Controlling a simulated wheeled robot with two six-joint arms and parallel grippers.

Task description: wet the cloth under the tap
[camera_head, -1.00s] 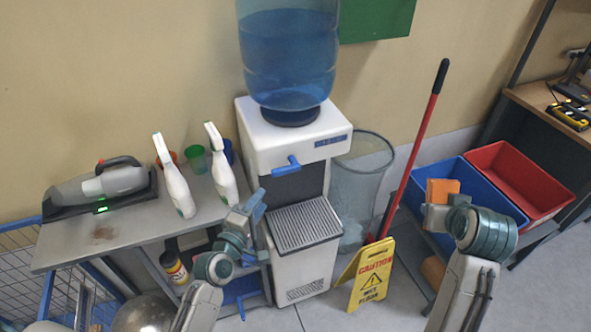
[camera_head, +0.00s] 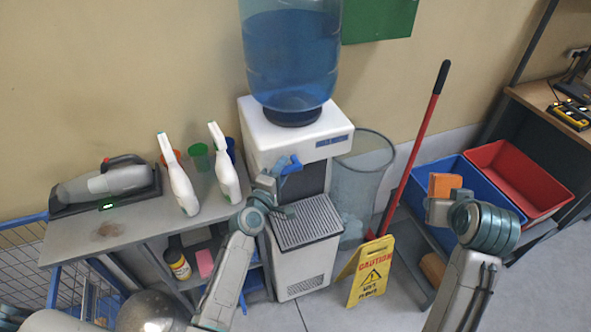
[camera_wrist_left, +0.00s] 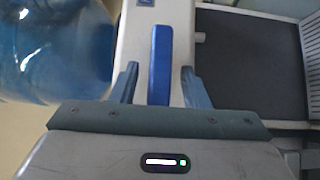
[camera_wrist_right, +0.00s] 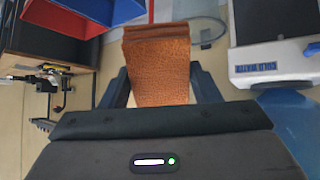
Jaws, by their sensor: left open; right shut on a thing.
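The white water dispenser (camera_head: 297,140) stands against the wall, with a blue tap lever (camera_head: 289,168) on its front above a ribbed drip tray (camera_head: 312,222). My left gripper (camera_wrist_left: 158,85) is open, with the blue lever (camera_wrist_left: 160,65) between its two fingers in the left wrist view. In the head view it is at the dispenser's front and partly covers the lever. My right gripper (camera_wrist_right: 160,88) is shut on an orange-brown cloth (camera_wrist_right: 158,65). In the head view the cloth (camera_head: 445,186) is held up at the right, in front of the blue bin and well away from the tap.
A blue bin (camera_head: 508,208) and a red bin (camera_head: 560,205) stand at the right. A yellow caution sign (camera_head: 370,272), a red-handled tool (camera_head: 424,125) and a mesh bin (camera_head: 362,185) stand between dispenser and bins. A bench (camera_head: 135,228) with two spray bottles (camera_head: 225,165) is at the left.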

